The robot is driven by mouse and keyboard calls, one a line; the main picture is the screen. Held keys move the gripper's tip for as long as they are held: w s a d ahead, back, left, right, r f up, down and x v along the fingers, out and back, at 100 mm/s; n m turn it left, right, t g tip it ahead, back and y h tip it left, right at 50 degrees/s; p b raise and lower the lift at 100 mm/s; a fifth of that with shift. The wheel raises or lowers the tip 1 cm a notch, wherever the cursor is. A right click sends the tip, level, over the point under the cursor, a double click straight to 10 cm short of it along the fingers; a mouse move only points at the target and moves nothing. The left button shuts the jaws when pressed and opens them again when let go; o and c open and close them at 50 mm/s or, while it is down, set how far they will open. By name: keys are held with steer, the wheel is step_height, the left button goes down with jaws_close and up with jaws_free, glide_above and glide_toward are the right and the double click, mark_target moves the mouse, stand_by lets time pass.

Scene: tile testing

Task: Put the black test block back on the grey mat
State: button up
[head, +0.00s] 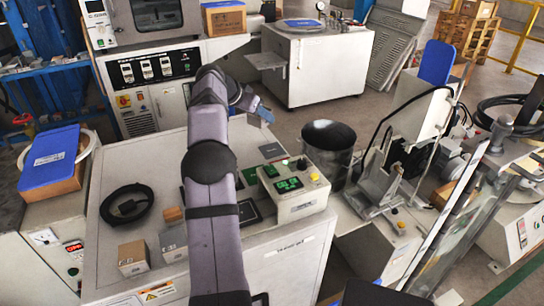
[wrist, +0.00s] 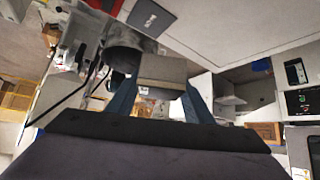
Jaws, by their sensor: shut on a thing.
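My gripper (wrist: 160,98) shows its two blue fingers in the wrist view, closed on the sides of a dark grey block (wrist: 162,70), which I take to be the test block. In the head view my gripper (head: 264,113) is small, at the far end of my arm, beyond the white cabinet's back edge. The block cannot be made out there. A dark grey flat square (head: 272,152), perhaps the mat, lies near the cabinet's back edge. A dark flat square also shows at the top of the wrist view (wrist: 152,18). My gripper is away from it and apart from the cabinet top.
On the white cabinet (head: 130,170) stand a meter box (head: 303,205) with green digits, a coiled black cable (head: 127,204) and small cardboard boxes (head: 132,258). A dark panel (head: 248,212) lies beside my arm. A black drum (head: 329,138) stands to the right.

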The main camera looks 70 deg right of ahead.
steer(key=shift+m+g, duration=0.4)
steer(key=shift+m, duration=0.2)
steer(key=shift+s+d+f+b, duration=0.2)
steer(key=shift+s+f+b, duration=0.35)
steer(key=shift+f, duration=1.15)
steer(key=shift+s+d+f+b, duration=0.2)
steer(key=shift+s+f+b, duration=0.4)
steer(key=shift+f, duration=1.15)
steer(key=shift+s+d+f+b, duration=0.2)
steer(key=shift+s+f+b, duration=0.35)
steer(key=shift+f, duration=1.15)
steer(key=shift+s, duration=0.15)
steer(key=shift+f, duration=0.2)
steer(key=o, duration=1.5)
steer(key=shift+c, duration=0.2)
steer(key=shift+r, duration=0.15)
steer(key=shift+a+r, duration=0.15)
steer(key=shift+r, duration=0.05)
steer(key=v, duration=1.1)
steer(key=shift+r, duration=0.25)
